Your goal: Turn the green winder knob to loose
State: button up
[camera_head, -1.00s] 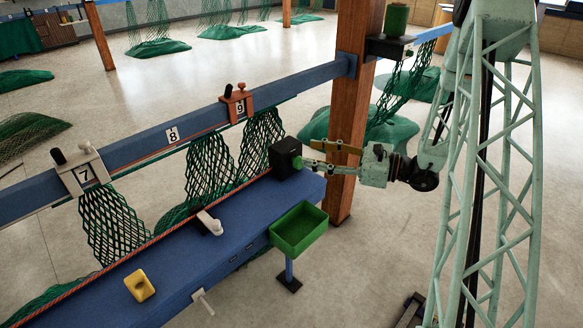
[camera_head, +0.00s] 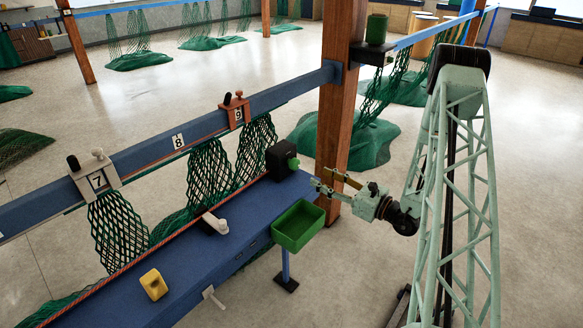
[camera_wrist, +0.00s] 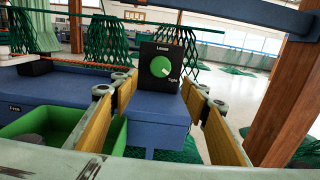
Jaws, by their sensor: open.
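The green winder knob (camera_head: 293,163) sits on the face of a black box (camera_head: 279,160) at the far end of the blue bench. In the wrist view the knob (camera_wrist: 160,67) faces me, with "Loose" above it and "Tight" at its lower right. A small pale mark on the knob's lower right points toward "Tight". My gripper (camera_head: 320,180) is open and empty, apart from the knob and a little right of and below it in the head view. In the wrist view its yellow-padded fingers (camera_wrist: 158,88) stand wide on either side, in front of the box.
A green bin (camera_head: 299,227) on a blue post stands close below my gripper. A yellow block (camera_head: 153,284) and a white-knobbed lever (camera_head: 215,224) are on the bench (camera_head: 190,265). Nets hang from the blue rail (camera_head: 160,152).

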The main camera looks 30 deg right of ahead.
aim_at(297, 166)
jog(key=shift+w, duration=0.15)
dwell(0.3)
jog(key=shift+x, duration=6.8)
jog(key=shift+c, duration=0.9)
jog(key=c, duration=0.7)
